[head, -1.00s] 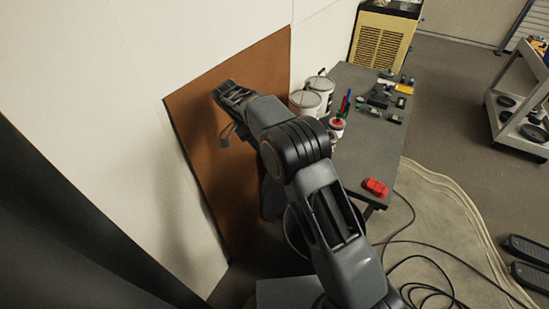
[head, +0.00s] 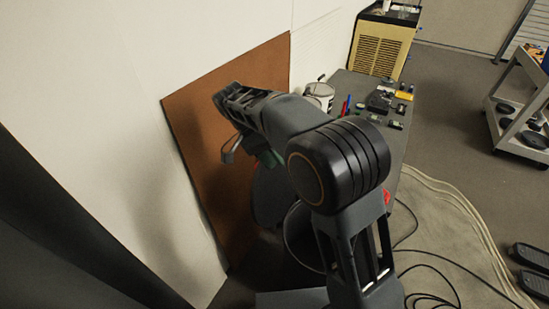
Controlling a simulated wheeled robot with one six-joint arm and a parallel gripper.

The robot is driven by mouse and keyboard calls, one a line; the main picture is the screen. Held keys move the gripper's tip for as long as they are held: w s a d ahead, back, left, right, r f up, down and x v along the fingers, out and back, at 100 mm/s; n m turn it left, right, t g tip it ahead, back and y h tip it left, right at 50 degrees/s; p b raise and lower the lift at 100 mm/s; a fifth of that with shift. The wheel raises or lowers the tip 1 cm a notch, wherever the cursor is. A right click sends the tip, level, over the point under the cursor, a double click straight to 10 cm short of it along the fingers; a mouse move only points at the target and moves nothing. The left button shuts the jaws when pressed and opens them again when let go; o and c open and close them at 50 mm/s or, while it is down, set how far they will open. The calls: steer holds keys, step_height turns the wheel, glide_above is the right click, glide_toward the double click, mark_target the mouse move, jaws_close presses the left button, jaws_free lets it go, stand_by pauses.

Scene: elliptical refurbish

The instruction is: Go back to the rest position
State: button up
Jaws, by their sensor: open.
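My gripper (head: 229,147) is at the far end of my arm, at the left of the head view. It is in front of the brown panel (head: 200,110) on the white wall. One hooked finger shows below the wrist, and the jaws are open. I see nothing held between them. My arm is bent, with its large dark joint in the middle of the picture, and it hides part of the table.
A grey table (head: 350,85) stands behind my arm, with a white can (head: 320,92), pens and several small parts on it. A beige cabinet (head: 378,50) is at the back. A grey cart (head: 515,110) stands right. Cables (head: 440,262) lie on the floor.

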stand_by(0.3)
step_height(320, 180, down, 5)
steer(key=s+n+t+y, duration=0.1)
steer(key=n+t+y, duration=0.15)
steer(key=n, duration=0.45)
steer(key=s+d+r+t+y, duration=0.3)
steer(key=s+d+t, duration=0.3)
steer(key=s+d, duration=0.5)
steer(key=shift+s+d+y, duration=0.3)
steer(key=shift+d+y, duration=0.35)
steer(key=shift+d, duration=0.05)
